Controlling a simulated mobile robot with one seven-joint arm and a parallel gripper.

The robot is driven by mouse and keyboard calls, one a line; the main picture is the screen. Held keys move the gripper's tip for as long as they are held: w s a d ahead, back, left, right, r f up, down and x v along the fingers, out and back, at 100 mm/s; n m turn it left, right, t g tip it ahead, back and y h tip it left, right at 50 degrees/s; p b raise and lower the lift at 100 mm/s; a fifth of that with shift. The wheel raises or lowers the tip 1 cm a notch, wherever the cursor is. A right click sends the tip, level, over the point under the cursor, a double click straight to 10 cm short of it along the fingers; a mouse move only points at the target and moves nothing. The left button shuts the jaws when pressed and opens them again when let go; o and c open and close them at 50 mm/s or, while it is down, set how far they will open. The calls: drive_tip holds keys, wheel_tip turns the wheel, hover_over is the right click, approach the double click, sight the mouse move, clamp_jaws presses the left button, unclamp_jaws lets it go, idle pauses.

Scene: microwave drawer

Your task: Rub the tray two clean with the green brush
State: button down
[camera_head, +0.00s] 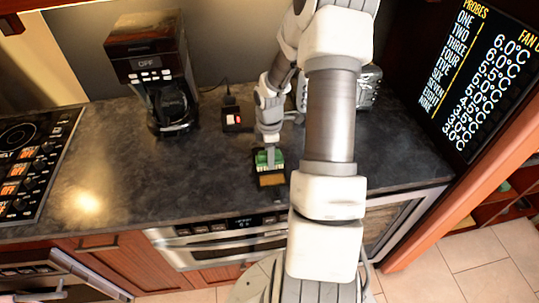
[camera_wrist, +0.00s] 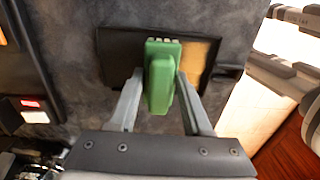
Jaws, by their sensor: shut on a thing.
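The green brush (camera_head: 264,157) is in my gripper (camera_head: 269,150), above the dark tray (camera_head: 257,183) near the counter's front edge. In the wrist view the fingers of my gripper (camera_wrist: 160,80) are shut on the green brush (camera_wrist: 160,86), one on each side, with pale bristles at its far end. The brush covers the middle of the dark tray (camera_wrist: 120,55). A tan-yellow patch (camera_wrist: 194,60) lies on the tray to the right of the brush. I cannot tell whether the bristles touch the tray. No label on the tray is readable.
A coffee maker (camera_head: 150,70) stands at the back left. A dark box with red and white parts (camera_head: 233,119) is behind the tray. A silver appliance (camera_head: 368,85) stands behind my arm. An oven (camera_head: 215,247) is below the counter (camera_head: 120,165), which is clear at left.

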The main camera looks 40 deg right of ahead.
drive_tip(key=shift+f+b, duration=0.3)
drive_tip(key=shift+f, duration=0.45)
idle(1.4)
drive_tip(key=shift+w+d+r, duration=0.1)
drive_tip(key=shift+w+d, duration=0.2)
drive_tip(key=shift+w, duration=0.35)
drive_tip(key=shift+w+d+r+p, duration=0.15)
drive_tip(key=shift+w+d+p, duration=0.2)
drive_tip(key=shift+w, duration=0.4)
drive_tip(key=shift+w+d, duration=0.35)
drive_tip(key=shift+w, duration=0.3)
